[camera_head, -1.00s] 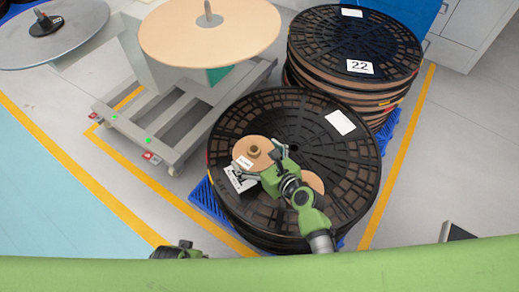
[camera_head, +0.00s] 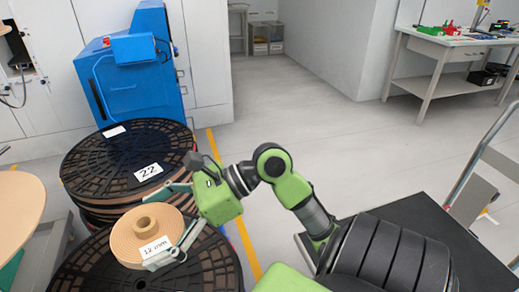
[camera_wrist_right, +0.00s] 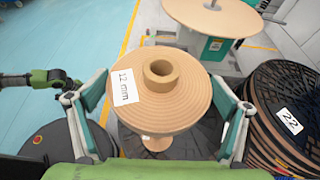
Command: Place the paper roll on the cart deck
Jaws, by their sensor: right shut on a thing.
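The paper roll (camera_head: 125,243) is a tan disc with a raised core and a white "12 mm" label. My right gripper (camera_head: 163,225) is shut on it, one finger on each side, and holds it above the black reel stack (camera_head: 215,262). In the right wrist view the roll (camera_wrist_right: 185,103) sits between both fingers, with a second tan roll (camera_wrist_right: 157,144) partly hidden below it. The cart deck (camera_head: 415,215) is a dark flat platform at the lower right of the head view, partly hidden by my arm. My left gripper (camera_wrist_right: 20,80) shows at the wrist view's left edge; its jaws are unclear.
Another reel stack labelled 22 (camera_head: 95,170) stands behind, near a blue machine (camera_head: 130,75). A metal cart handle (camera_head: 488,140) rises at the right. A workbench (camera_head: 450,45) is at the back right. The grey floor between is clear.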

